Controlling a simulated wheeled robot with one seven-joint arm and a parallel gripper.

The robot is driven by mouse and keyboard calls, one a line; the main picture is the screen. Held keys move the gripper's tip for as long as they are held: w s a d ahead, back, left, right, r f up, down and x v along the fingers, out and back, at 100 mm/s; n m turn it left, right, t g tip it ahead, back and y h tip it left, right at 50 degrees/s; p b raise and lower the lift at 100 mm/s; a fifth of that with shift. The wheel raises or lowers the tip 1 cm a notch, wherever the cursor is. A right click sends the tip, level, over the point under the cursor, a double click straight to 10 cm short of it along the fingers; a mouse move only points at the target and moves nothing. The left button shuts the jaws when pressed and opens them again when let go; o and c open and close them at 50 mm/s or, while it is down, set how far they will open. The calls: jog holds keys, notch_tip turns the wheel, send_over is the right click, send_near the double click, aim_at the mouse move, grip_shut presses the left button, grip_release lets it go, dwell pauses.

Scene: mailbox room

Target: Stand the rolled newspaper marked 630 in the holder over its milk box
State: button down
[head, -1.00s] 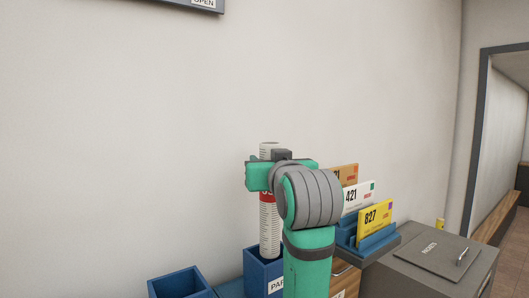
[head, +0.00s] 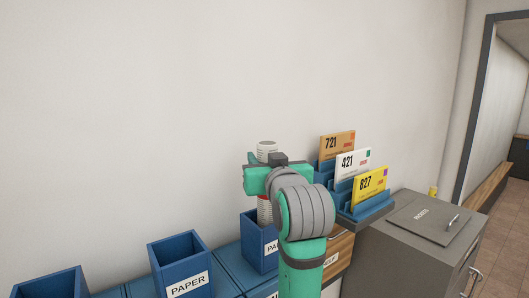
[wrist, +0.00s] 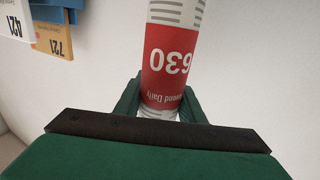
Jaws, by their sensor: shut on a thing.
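The rolled newspaper (head: 264,208) is white with a red band; the wrist view shows 630 on that band (wrist: 170,62). It stands upright in my gripper (head: 265,178), which is shut on it, with green fingers on both sides in the wrist view (wrist: 157,100). Its lower part is inside the mouth of a blue holder (head: 255,248) with a white PAPER label, partly covered by my arm. The holder hides its lower end, so I cannot tell if it touches the bottom. The milk box number is not readable.
Two more blue holders stand to the left, one labelled PAPER (head: 181,262) and one at the lower edge (head: 48,284). At right, a blue rack (head: 365,208) holds cards 721, 421 and 827 beside a grey cabinet (head: 425,230). The wall is close behind.

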jog(key=shift+f, duration=0.1)
jog(key=c, duration=1.1)
grip_release()
jog(key=shift+a, duration=0.1)
jog(key=shift+s, duration=0.15)
jog(key=v, duration=1)
jog(key=shift+s, duration=0.3)
